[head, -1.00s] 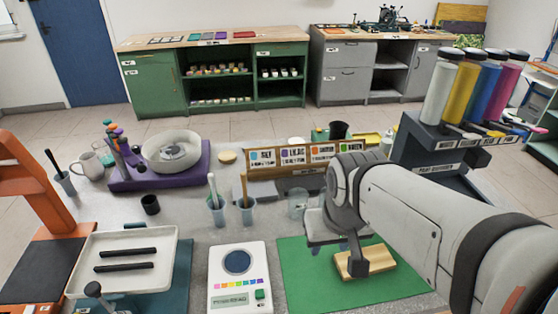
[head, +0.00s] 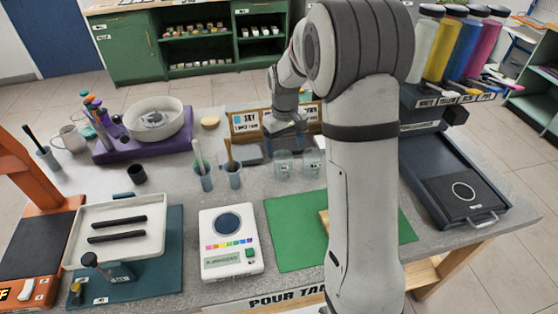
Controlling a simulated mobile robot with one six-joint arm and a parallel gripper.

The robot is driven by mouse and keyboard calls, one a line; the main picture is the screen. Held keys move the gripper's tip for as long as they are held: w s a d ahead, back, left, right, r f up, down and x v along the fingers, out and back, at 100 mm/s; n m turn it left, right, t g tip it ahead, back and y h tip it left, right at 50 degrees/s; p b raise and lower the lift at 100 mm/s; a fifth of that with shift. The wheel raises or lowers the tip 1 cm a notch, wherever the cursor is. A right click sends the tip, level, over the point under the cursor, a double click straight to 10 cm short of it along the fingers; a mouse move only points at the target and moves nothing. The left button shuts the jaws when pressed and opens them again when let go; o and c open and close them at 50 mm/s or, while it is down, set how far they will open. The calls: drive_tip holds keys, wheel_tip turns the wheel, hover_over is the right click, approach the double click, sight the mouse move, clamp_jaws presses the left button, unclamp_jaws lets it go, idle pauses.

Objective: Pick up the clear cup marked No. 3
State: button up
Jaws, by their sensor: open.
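Two clear cups stand side by side behind the green mat, a left one (head: 283,165) and a right one (head: 312,163). Their marks are too small to read, so I cannot tell which is No. 3. My gripper (head: 288,132) is open and empty, pointing down above and just behind the cups, in front of the label board. My arm hides whatever is right of the right cup. Two more cups, a left one (head: 204,184) and a right one (head: 234,182), hold upright sticks to the left.
A green mat (head: 290,230) lies in front of the cups, with a wooden block partly behind my arm. A white scale (head: 230,255) stands left of it. The label board (head: 246,123) stands close behind. Coloured bottles and a dark tray (head: 445,185) are at right.

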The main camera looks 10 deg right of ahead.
sight(283, 164)
drive_tip(key=f, duration=0.3)
drive_tip(key=w+f+p, duration=0.1)
drive_tip(key=f, duration=0.6)
drive_tip(key=shift+w, duration=0.15)
drive_tip(key=shift+r, duration=0.1)
drive_tip(key=c, duration=1.1)
